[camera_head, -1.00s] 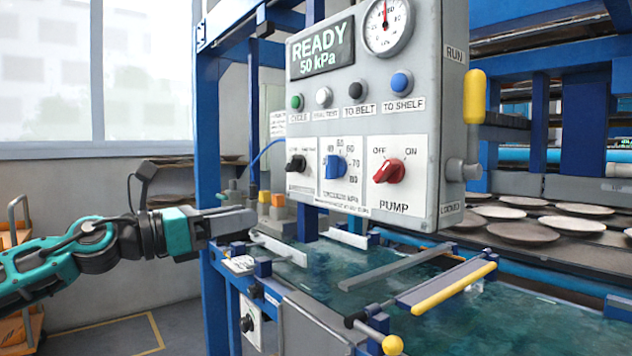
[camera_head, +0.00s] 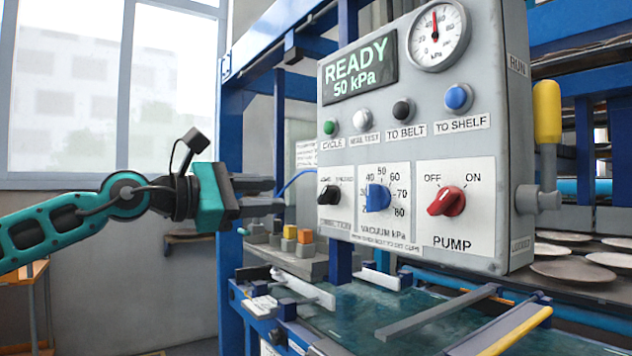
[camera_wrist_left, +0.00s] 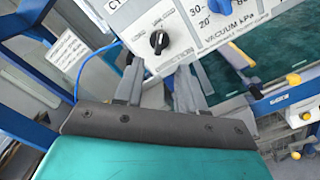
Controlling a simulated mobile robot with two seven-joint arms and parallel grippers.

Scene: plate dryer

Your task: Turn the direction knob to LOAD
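The direction knob (camera_head: 329,194) is a small black knob at the lower left of the grey control panel (camera_head: 400,110). Small labels sit above it, too small to read surely, and I cannot tell exactly where it points. It also shows in the left wrist view (camera_wrist_left: 158,42), just beyond the fingertips. My left gripper (camera_head: 275,195) is left of the panel, at about the knob's height. Its two fingers are apart with nothing between them, as the left wrist view (camera_wrist_left: 158,78) also shows. It does not touch the knob. My right gripper is out of view.
The blue vacuum knob (camera_head: 378,197) and red pump knob (camera_head: 446,201) sit right of the direction knob. Several push buttons are above. A yellow-handled lever (camera_head: 547,112) is on the panel's right side. A blue post (camera_head: 230,190) stands behind my gripper.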

